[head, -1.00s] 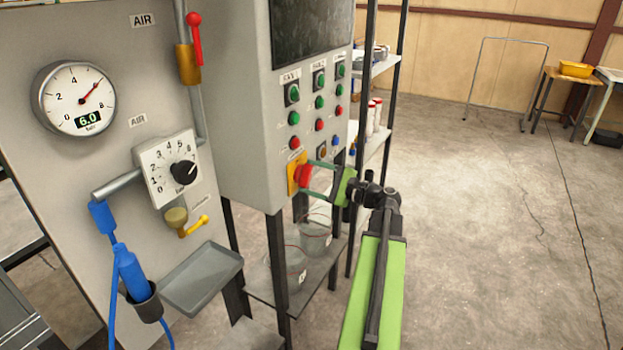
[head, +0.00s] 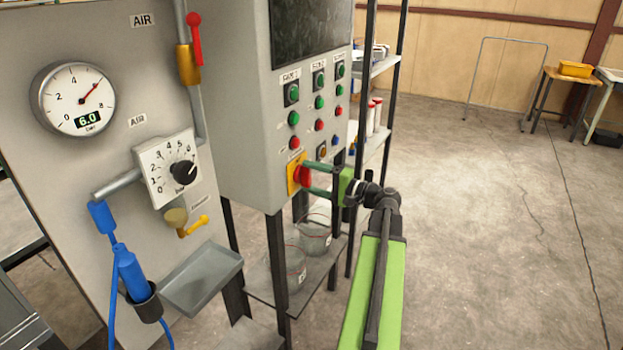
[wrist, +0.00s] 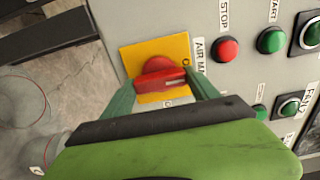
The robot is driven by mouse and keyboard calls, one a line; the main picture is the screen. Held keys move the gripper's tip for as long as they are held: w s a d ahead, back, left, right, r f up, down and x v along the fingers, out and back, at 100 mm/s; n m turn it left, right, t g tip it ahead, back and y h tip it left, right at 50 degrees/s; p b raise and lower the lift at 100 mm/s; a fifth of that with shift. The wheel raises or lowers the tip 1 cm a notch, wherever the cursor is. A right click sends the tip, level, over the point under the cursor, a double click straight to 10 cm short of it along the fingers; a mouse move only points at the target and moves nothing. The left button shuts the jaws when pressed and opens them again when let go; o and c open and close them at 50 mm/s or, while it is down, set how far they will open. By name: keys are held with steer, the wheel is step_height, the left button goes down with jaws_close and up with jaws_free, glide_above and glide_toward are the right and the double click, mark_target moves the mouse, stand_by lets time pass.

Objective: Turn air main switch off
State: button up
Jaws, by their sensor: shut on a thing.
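The air main switch (head: 301,175) is a red rotary knob on a yellow plate, low on the front of the grey control cabinet. In the wrist view, the red knob (wrist: 162,78) sits on its yellow plate (wrist: 137,58), beside a label partly reading "AIR MA". The knob's raised handle lies nearly crosswise in that view. My gripper (head: 309,179) reaches in from the right, with its two green fingers on either side of the knob. It is shut on the knob. The wrist view also shows my gripper (wrist: 160,92); the plate's lettering is mostly hidden.
Green and red push buttons (head: 293,118) cover the cabinet front (head: 262,110) above the switch. A pressure gauge (head: 73,98) reads 6.0 at left. Transparent buckets (head: 315,233) stand on a shelf below. Open concrete floor (head: 480,220) lies to the right.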

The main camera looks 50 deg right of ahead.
stand_by(0.4)
steer(key=o, duration=1.4)
steer(key=shift+c, duration=0.2)
steer(key=v, duration=1.7)
steer(key=shift+s, duration=0.25)
steer(key=shift+f, duration=0.1)
